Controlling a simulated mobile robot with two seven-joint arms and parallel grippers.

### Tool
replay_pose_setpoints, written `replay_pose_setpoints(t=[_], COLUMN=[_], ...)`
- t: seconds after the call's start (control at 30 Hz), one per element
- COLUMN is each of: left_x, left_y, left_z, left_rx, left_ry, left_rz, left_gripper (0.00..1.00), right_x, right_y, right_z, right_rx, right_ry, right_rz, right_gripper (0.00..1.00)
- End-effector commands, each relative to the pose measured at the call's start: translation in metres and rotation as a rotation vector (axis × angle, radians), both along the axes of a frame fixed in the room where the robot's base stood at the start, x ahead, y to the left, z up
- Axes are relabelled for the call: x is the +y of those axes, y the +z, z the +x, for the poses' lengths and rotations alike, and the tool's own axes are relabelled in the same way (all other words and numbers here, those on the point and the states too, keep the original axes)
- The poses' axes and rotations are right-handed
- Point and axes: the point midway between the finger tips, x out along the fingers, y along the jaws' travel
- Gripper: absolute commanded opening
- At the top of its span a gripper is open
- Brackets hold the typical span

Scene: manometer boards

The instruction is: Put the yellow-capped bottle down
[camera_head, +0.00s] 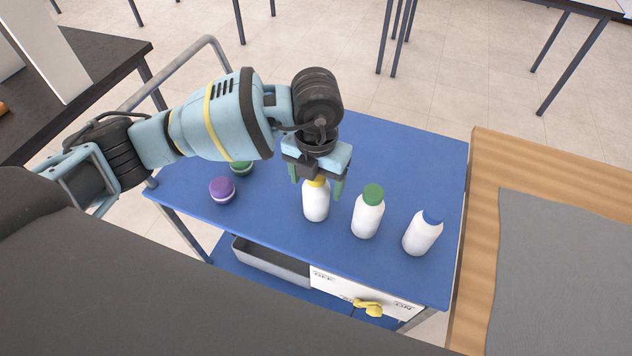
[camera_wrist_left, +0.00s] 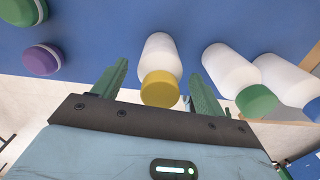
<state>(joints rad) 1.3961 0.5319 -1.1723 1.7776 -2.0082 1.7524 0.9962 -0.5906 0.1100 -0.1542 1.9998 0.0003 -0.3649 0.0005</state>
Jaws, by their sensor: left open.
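The yellow-capped bottle (camera_head: 316,203) stands upright on the blue cart top, below my left gripper (camera_head: 317,186). In the left wrist view its yellow cap (camera_wrist_left: 160,89) lies between the two green fingers of the gripper (camera_wrist_left: 158,85), with a gap on each side. The left gripper is open and holds nothing. My right gripper is in neither view.
A green-capped bottle (camera_head: 367,212) and a blue-capped bottle (camera_head: 422,233) stand to the right. A purple-topped jar (camera_head: 222,190) and a green-topped jar (camera_head: 241,168) sit to the left. A wooden table (camera_head: 468,290) borders the cart's right side.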

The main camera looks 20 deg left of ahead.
Motion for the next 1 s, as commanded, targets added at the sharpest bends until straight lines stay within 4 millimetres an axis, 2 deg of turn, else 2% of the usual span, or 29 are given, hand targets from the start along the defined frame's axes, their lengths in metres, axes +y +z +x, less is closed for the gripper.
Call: replay_pose_setpoints(t=[0.3,0.5,0.7,1.0], left_x=[0.0,0.0,0.0,0.0], left_y=[0.065,0.095,0.107,0.108], left_z=[0.001,0.0,0.0,0.0], left_rx=[-0.005,-0.002,0.0,0.001], left_ry=[-0.001,0.0,-0.001,-0.001], left_rz=[-0.002,0.0,0.0,0.0], left_gripper=[0.72,0.72,0.72,0.72], right_x=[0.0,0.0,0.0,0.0], right_y=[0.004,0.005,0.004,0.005], right_z=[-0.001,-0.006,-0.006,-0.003], right_rx=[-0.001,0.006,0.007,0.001], right_ry=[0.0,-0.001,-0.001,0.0], right_rz=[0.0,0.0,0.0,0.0], right_gripper=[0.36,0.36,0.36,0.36])
